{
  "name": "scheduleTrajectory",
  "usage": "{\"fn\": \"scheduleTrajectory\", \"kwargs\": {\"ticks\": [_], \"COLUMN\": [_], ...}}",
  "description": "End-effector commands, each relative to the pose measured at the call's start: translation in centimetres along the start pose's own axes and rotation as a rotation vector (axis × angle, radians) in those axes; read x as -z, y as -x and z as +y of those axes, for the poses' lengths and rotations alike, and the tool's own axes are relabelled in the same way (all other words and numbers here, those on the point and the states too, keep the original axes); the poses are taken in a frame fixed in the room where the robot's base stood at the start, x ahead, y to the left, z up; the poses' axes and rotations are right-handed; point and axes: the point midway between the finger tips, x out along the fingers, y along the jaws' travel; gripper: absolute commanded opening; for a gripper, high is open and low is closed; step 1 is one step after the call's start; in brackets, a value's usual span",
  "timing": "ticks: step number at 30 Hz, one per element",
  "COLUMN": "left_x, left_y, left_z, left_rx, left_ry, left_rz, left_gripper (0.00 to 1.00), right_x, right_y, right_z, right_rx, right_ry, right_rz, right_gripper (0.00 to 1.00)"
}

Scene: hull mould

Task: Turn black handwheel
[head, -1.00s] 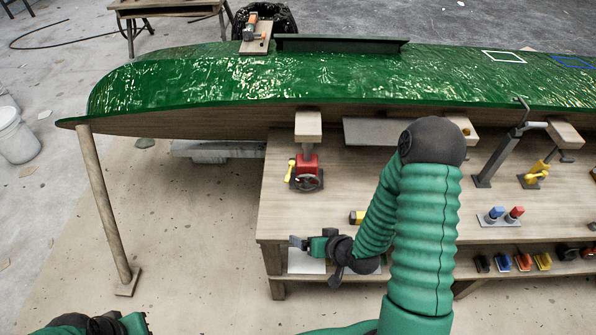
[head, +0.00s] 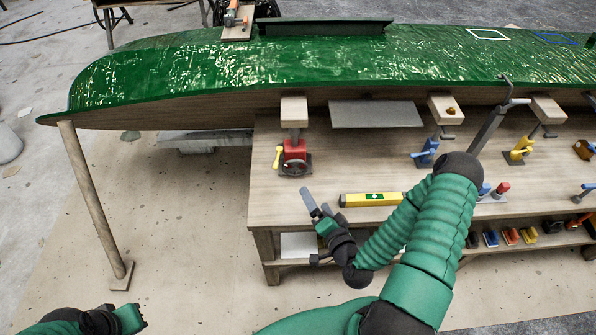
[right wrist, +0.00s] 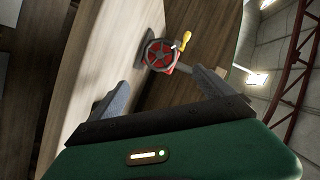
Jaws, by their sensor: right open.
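The black handwheel (head: 295,168) is on the front of a red jack (head: 295,150) with a yellow handle (head: 277,158), on the wooden bench under the green hull. In the right wrist view the handwheel (right wrist: 160,56) shows as a dark ring against the red body, ahead of the fingers. My right gripper (head: 317,201) is open and empty, just in front of the handwheel and apart from it. Its two grey fingers also show in the right wrist view (right wrist: 160,92). My left gripper (head: 138,318) is low at the left edge, mostly cut off; its jaw state is unclear.
The green hull (head: 240,75) overhangs the bench (head: 345,165). A yellow level (head: 370,199) lies right of my right gripper. A blue jack (head: 425,153) and a yellow jack (head: 521,149) stand farther right. A wooden prop leg (head: 95,205) stands left. Bench top between is clear.

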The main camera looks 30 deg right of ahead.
Motion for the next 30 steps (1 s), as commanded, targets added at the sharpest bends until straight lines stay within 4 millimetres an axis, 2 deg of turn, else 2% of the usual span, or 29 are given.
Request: {"fn": "scheduleTrajectory", "kwargs": {"ticks": [2,12,18,23,30], "left_x": [-0.1,0.0,0.0,0.0,0.0], "left_y": [-0.5,0.0,0.0,0.0,0.0], "left_z": [0.0,0.0,0.0,0.0,0.0], "left_rx": [0.0,0.0,0.0,0.0,0.0], "left_ry": [0.0,0.0,0.0,0.0,0.0], "left_rz": [0.0,0.0,0.0,0.0,0.0], "left_gripper": [0.0,0.0,0.0,0.0,0.0], "right_x": [-0.1,0.0,-0.1,-0.1,-0.1], "right_y": [-1.6,-10.4,-14.4,-15.7,-15.8], "right_z": [0.1,-0.1,-0.1,-0.1,-0.1], "right_rx": [0.004,0.002,0.001,0.001,0.0], "right_ry": [0.004,0.004,0.003,0.003,0.003], "right_rz": [0.001,-0.001,-0.003,-0.003,-0.004], "right_gripper": [0.92,0.92,0.92,0.92,0.92]}}
